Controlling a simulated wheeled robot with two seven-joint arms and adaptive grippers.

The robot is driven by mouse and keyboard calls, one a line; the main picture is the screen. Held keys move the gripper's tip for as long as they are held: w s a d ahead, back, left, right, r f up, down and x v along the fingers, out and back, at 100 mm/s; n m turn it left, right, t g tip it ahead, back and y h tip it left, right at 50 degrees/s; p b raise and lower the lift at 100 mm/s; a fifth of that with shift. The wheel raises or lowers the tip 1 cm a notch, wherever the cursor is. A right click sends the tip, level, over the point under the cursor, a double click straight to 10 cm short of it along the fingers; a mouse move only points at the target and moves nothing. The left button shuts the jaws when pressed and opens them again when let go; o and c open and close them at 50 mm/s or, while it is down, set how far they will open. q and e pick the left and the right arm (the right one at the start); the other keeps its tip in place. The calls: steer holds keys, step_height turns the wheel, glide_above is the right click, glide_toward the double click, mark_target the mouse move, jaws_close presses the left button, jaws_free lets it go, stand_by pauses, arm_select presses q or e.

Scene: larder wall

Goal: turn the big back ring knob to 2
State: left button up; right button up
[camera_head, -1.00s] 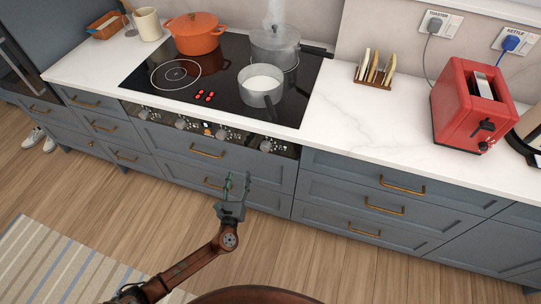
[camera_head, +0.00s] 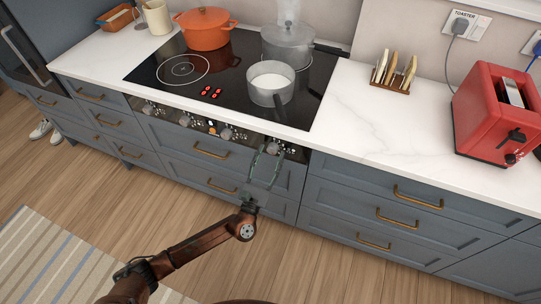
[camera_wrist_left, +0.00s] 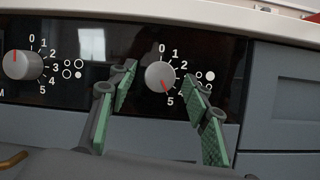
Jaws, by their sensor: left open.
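The rightmost knob (camera_head: 272,147) on the hob's front panel is grey and round. In the left wrist view the same knob (camera_wrist_left: 158,76) has a red pointer turned down to the right, close to 5. The filled circle beside it is at the upper right, the back right ring. My left gripper (camera_head: 268,154) is open in front of this knob. In the left wrist view its green-padded fingers stand either side of the knob, with no clear contact. My right gripper is out of view.
A neighbouring knob (camera_wrist_left: 22,65) has its pointer near 0. A steaming pot (camera_head: 287,47) stands at the hob's back right, and a saucepan (camera_head: 270,92) of white liquid in front of it. Drawers with brass handles (camera_head: 210,153) lie below the panel.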

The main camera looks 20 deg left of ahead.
arm_select(q)
steer(key=shift+c, duration=0.3)
steer(key=c, duration=1.1)
